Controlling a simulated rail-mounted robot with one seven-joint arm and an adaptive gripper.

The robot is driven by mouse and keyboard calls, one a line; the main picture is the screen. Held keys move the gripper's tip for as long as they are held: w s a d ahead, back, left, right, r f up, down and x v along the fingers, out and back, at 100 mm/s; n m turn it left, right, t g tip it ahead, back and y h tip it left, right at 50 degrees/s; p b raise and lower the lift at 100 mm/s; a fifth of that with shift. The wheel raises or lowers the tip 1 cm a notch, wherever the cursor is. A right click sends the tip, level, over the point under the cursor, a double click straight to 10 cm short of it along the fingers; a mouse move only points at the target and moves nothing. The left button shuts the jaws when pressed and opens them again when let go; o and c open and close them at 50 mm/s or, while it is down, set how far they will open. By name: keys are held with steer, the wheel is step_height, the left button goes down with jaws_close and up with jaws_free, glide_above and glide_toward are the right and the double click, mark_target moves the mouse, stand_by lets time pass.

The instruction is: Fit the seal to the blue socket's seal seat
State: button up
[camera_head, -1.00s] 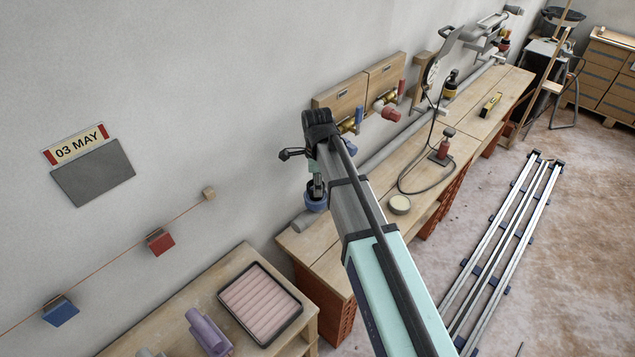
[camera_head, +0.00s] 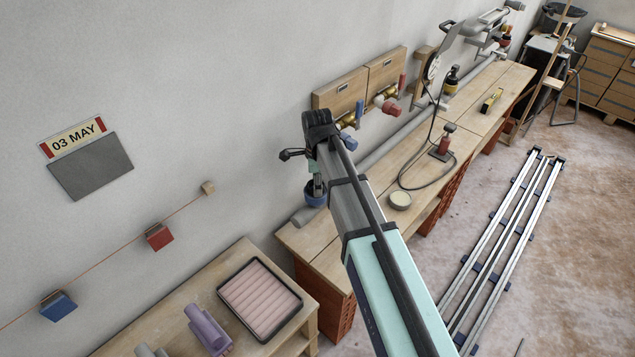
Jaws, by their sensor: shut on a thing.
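The gripper is small here and partly covered by my arm. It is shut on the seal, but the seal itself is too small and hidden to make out.
The workbench (camera_head: 322,258) runs along the wall, with a round tin (camera_head: 399,200) and a red-bodied tool (camera_head: 443,146) with a looped cable. Valve boards (camera_head: 340,94) hang behind. A lower bench at left holds a black tray (camera_head: 222,291) and a purple piece (camera_head: 206,329).

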steer(key=o, duration=1.3)
steer(key=shift+r, duration=0.1)
step_height(320, 180, up, 12)
steer(key=shift+f, duration=0.1)
